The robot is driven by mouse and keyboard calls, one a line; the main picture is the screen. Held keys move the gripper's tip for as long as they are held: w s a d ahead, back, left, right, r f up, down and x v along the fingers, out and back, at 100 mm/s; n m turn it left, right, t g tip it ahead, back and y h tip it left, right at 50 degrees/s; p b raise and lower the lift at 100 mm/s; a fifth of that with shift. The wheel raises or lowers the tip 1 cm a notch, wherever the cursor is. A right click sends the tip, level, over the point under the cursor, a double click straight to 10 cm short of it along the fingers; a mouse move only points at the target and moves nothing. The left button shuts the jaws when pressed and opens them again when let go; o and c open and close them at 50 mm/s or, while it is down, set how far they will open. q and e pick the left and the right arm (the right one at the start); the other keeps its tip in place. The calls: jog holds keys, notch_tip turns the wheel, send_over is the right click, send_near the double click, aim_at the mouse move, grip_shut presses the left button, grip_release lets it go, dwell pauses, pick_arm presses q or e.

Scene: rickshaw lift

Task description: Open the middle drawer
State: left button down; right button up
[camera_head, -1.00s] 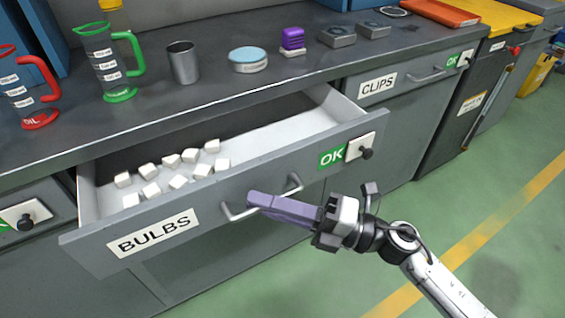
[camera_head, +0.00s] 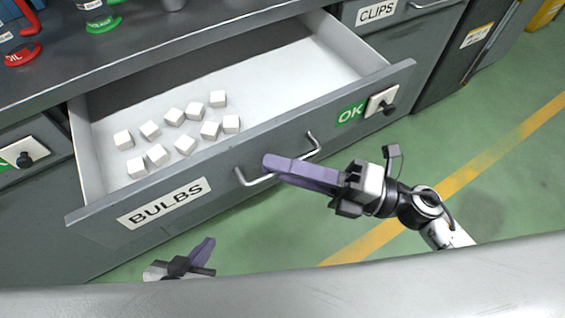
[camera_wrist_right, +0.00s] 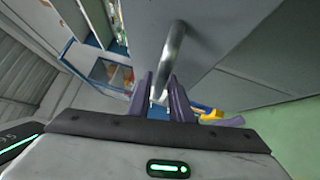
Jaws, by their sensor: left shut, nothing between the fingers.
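The middle drawer, labelled BULBS (camera_head: 95,225), stands pulled well out, with several small white cubes (camera_head: 185,145) on its white floor. Its metal bar handle (camera_head: 252,180) is on the front panel. My right gripper (camera_head: 272,165) has its purple fingers on this handle. In the right wrist view the handle (camera_wrist_right: 173,50) runs down between the fingertips (camera_wrist_right: 162,85), which are closed on it. My left gripper (camera_head: 208,246) is shut and empty, low at the left in front of the drawer; its arm is mostly hidden.
A CLIPS drawer (camera_head: 400,28) is closed at the upper right. A panel with a black knob and green OK label (camera_head: 350,113) sits on the drawer front. Jugs stand on the counter (camera_head: 60,70). The green floor (camera_head: 500,200) at right is clear.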

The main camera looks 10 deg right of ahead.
jog(key=b+v, duration=0.1)
jog(key=v, duration=0.9)
jog(key=shift+d, duration=0.15)
jog(key=shift+r, duration=0.1)
dwell(0.3)
